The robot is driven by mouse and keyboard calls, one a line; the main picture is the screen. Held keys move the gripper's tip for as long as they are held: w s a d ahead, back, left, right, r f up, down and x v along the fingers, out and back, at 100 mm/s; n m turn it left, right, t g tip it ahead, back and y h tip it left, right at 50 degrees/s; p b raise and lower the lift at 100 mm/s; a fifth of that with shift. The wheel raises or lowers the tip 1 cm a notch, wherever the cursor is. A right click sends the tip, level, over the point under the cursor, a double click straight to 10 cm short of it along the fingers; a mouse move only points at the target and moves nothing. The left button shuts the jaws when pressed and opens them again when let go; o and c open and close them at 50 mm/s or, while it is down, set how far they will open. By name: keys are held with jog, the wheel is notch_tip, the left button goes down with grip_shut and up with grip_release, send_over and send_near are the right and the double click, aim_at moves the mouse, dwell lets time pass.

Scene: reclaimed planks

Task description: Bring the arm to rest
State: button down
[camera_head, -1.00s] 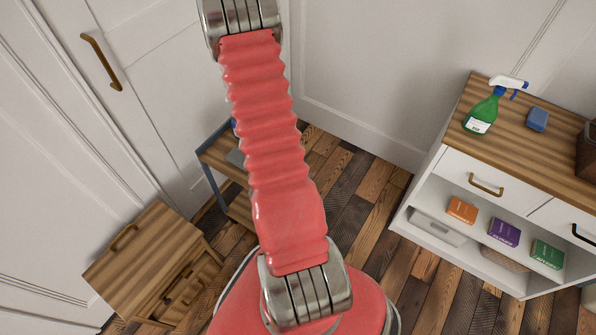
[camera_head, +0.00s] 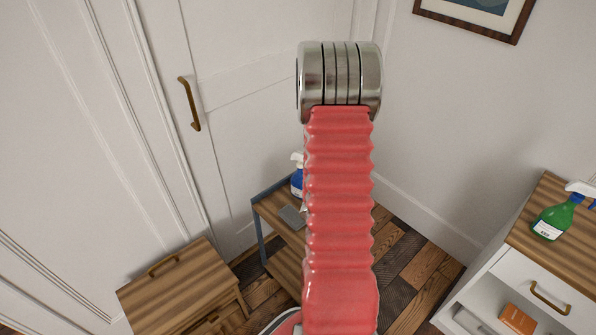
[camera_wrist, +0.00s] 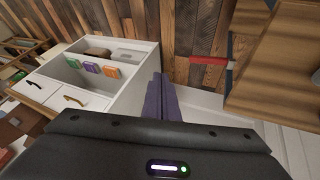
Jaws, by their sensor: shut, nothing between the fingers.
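My arm (camera_head: 340,210), red and ribbed with a metal joint (camera_head: 340,75) at its top, stands nearly upright in the middle of the head view. My gripper is outside the head view. In the wrist view, my gripper (camera_wrist: 160,86) shows as two purple fingers lying side by side, shut and empty. They extend from a dark housing along the bottom. Near the fingertips in the picture are a white cabinet and the plank floor. I see nothing touching the fingers.
A white cabinet (camera_head: 482,290) stands at right, with a green spray bottle (camera_head: 553,222) on its wooden top. A small wooden cabinet (camera_head: 180,285) is at lower left. A blue-framed shelf (camera_head: 258,235) stands behind my arm, holding a blue bottle (camera_head: 297,183). Plank floor (camera_head: 400,245) shows between.

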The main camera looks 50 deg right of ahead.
dwell(0.3)
jog(key=w+a+r+n+t+y, duration=0.1)
jog(key=w+a+r+n+t, duration=0.2)
jog(key=a+r+n, duration=0.3)
jog(key=w+a+r+n+t+y, duration=0.1)
jog(key=w+a+r+n+t, duration=0.2)
jog(key=a+r, duration=1.4)
jog(key=w+a+r+n+t+y, duration=0.2)
jog(key=w+a+r+n+t, duration=0.2)
jog(key=a+r+n, duration=0.7)
notch_tip(320, 180, up, 3)
jog(key=shift+w+a+f, duration=0.2)
jog(key=shift+w+a, duration=0.2)
jog(key=shift+w, duration=0.2)
